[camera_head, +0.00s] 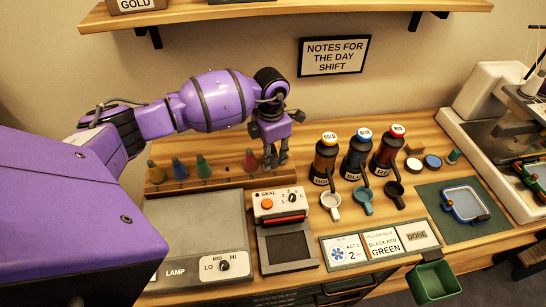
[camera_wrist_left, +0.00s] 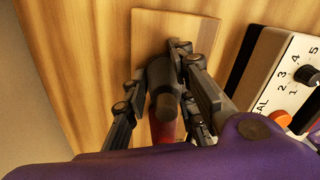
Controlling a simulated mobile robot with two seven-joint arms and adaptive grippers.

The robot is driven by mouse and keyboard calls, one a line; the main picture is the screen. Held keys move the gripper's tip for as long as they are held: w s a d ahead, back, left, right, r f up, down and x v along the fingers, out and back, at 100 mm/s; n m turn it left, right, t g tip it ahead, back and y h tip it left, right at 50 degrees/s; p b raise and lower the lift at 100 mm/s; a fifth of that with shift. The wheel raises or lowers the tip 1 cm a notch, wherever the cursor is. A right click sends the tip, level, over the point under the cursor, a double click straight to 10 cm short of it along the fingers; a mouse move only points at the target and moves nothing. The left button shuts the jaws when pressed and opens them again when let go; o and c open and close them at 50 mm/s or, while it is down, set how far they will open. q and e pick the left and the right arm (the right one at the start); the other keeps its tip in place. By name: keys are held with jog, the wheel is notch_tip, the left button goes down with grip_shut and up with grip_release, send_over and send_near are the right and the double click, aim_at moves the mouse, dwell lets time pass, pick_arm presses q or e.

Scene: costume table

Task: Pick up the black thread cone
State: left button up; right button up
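The black thread cone (camera_wrist_left: 160,74) shows in the left wrist view, between the fingers of my left gripper (camera_wrist_left: 160,62). It stands at the end of the wooden rack, just past the red cone (camera_head: 250,160). In the head view my left gripper (camera_head: 276,158) points down at the rack's right end and its dark fingers largely hide the black cone. The fingers look spread on either side of the cone, without clear contact. The red cone also shows behind it in the wrist view (camera_wrist_left: 178,128). My right gripper is not in view.
The sealer (camera_head: 280,205) is close in front of my gripper. Labelled bottles (camera_head: 324,158) and small cups (camera_head: 330,204) stand to the right. A lamp panel (camera_head: 200,225) lies in front.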

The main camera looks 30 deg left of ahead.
pick_arm(q)
grip_shut()
jog(key=shift+r, duration=0.1)
